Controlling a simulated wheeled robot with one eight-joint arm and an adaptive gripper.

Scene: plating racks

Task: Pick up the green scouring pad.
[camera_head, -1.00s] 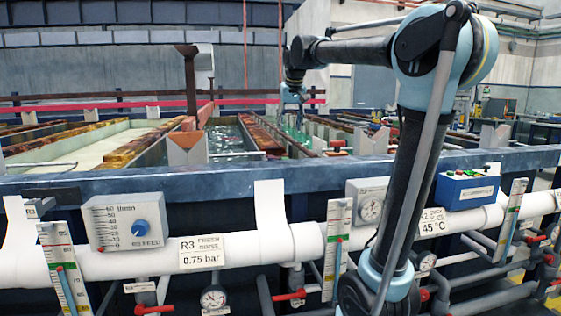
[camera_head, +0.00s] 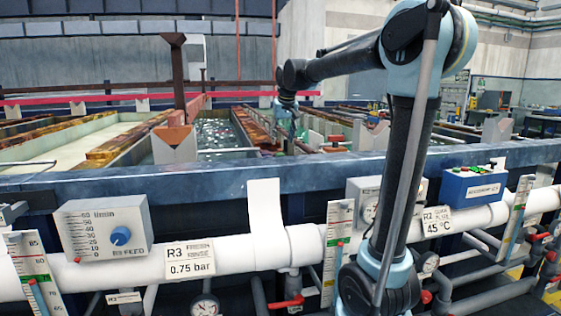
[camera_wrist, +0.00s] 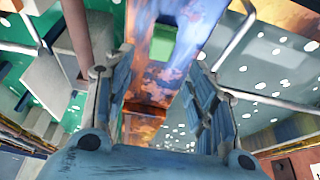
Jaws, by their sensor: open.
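The green scouring pad (camera_wrist: 163,42) shows in the wrist view as a small flat-sided green block on a rusty, brown-orange beam (camera_wrist: 158,78). My gripper (camera_wrist: 163,57) is open, with one finger on each side of the picture and nothing between them. The pad lies beyond the fingertips, near the top middle, apart from both fingers. In the head view my gripper (camera_head: 288,122) hangs over the tanks at the far side of the front rail. The pad is too small there to tell apart for certain.
Liquid-filled tanks (camera_head: 215,137) with rusty beams lie behind the blue front rail (camera_head: 150,181). A dark upright post (camera_head: 180,85) stands left of my gripper. A white pipe (camera_head: 130,268) with gauges runs along the front. A blue control box (camera_head: 472,188) sits at right.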

